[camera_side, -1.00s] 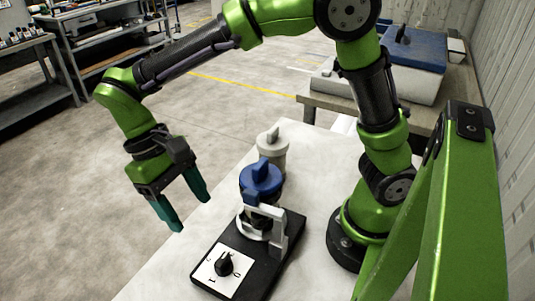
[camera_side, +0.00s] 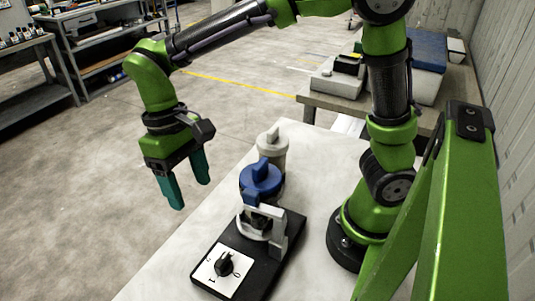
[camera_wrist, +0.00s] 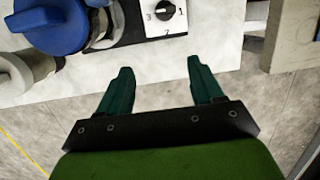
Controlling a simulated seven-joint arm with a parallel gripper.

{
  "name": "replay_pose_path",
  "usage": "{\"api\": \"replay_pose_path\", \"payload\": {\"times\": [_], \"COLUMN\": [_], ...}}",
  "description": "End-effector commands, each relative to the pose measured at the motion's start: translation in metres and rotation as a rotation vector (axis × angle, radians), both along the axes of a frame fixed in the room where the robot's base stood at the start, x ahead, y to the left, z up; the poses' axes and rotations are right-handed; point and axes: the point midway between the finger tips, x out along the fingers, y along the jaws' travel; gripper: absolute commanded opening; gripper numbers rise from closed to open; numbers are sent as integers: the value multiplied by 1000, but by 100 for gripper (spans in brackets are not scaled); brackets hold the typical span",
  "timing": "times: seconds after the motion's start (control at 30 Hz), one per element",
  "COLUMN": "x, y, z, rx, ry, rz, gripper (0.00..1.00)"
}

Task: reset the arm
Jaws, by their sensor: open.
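My gripper (camera_side: 190,196) is open and empty, with two teal fingers pointing down. In the side view it hangs above and left of the white table, apart from everything. In the wrist view my gripper (camera_wrist: 160,80) has its fingers spread over the table edge and bare floor, with nothing between them. My arm is bent up and over from its base at the right of the table.
The white table (camera_side: 170,270) has free room at left. A bench (camera_side: 335,102) stands behind.

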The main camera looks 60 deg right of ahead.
Motion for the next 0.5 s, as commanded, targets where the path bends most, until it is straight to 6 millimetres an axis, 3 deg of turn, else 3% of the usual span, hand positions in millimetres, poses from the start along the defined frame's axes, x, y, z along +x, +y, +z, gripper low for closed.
{"api": "replay_pose_path", "payload": {"times": [0.3, 0.5], "x": [-26, -51], "y": [-81, -125], "z": [31, 42], "rx": [163, 196], "ry": [-392, -633], "rz": [-183, -323], "gripper": [66, 66]}}
